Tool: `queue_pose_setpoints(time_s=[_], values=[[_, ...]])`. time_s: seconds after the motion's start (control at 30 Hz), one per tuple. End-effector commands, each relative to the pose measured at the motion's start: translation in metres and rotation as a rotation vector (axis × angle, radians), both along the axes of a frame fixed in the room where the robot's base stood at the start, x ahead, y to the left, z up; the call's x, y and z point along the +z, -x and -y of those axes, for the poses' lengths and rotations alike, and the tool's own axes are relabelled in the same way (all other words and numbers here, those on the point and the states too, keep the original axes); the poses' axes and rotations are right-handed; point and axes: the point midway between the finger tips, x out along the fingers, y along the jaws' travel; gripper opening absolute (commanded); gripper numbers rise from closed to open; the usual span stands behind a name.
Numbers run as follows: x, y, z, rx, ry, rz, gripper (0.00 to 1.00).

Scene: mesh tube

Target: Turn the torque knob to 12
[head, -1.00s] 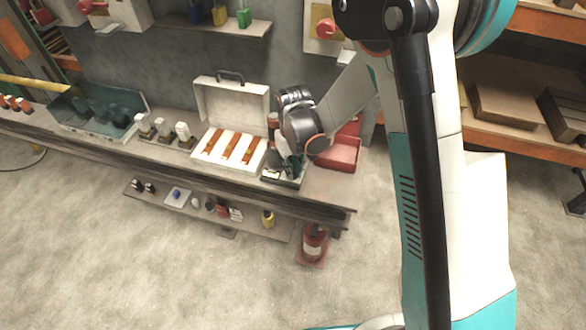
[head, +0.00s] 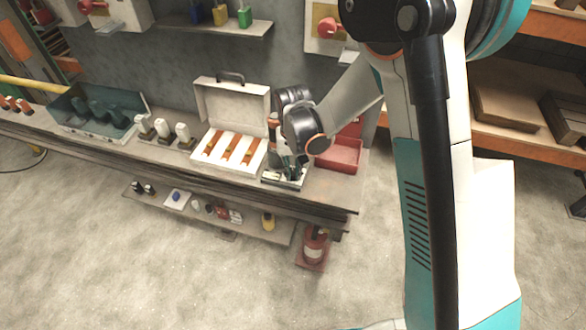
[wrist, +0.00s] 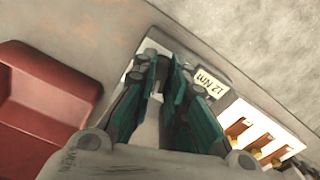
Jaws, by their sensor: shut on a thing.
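My gripper (wrist: 158,75) points down over the bench at a small white-topped device, which shows in the head view (head: 284,182) to the right of the open case. Its teal fingers (head: 291,172) are closed in on the thing between them at the device. The torque knob itself is mostly hidden by the fingers, so its pointing cannot be read.
A red open bin (head: 341,155) stands close right of the device, also at left in the wrist view (wrist: 45,95). An open white case (head: 232,108) with orange-and-white contents stands left. A lower shelf (head: 250,226) holds small items.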

Motion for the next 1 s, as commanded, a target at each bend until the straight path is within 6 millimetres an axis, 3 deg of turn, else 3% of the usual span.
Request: queue_pose_setpoints(time_s=[0.13,0.17,0.23,0.67,1.0], values=[[0.000,0.000,0.000,0.001,0.000,0.001,0.00],[0.000,0.000,0.000,0.001,0.000,0.001,0.20],[0.000,0.000,0.000,0.001,0.000,0.001,0.33],[0.007,0.000,0.000,0.001,0.000,0.000,0.33],[0.068,0.000,0.000,0.001,0.000,0.000,0.33]])
